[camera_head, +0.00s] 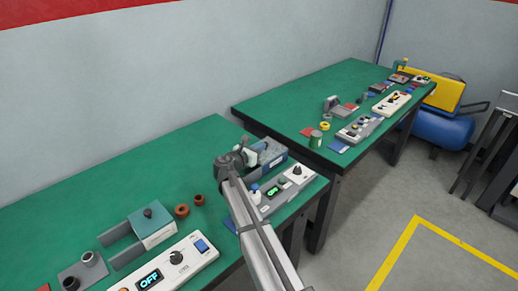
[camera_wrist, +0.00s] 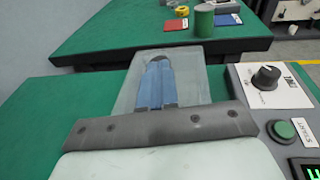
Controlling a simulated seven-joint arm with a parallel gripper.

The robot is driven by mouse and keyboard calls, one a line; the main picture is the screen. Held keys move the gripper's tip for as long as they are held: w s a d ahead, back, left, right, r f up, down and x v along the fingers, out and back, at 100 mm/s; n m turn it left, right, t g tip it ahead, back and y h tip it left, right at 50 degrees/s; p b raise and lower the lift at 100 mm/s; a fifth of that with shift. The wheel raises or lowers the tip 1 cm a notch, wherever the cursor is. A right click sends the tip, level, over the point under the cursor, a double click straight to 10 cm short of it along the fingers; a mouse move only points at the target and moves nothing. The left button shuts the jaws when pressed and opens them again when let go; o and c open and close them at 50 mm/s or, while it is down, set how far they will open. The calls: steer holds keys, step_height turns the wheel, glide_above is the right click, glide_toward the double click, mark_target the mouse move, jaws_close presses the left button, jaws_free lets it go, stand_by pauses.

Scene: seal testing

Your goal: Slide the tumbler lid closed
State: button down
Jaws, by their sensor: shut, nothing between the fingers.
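The tumbler (camera_head: 272,158) is a blue-grey box with a pale top on the near table, behind a control unit. In the wrist view a pale, see-through plate (camera_wrist: 200,90), seemingly its lid, lies straight ahead. I cannot tell how far the lid is slid. My gripper (camera_head: 262,152) reaches over the tumbler from the left. In the wrist view its blue fingers (camera_wrist: 158,85) appear shut together and empty, over or against the plate. Whether they touch it is unclear. The hand and a grey bar with screws hide the nearer part of the tumbler.
The control unit (camera_head: 287,190), with a knob (camera_wrist: 267,78) and a green button (camera_wrist: 285,130), stands close on the right. Brown rings (camera_head: 183,211) and a white unit reading OFF (camera_head: 168,270) lie left. A gap separates the second green table (camera_head: 290,108).

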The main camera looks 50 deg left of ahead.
steer(key=v, duration=1.4)
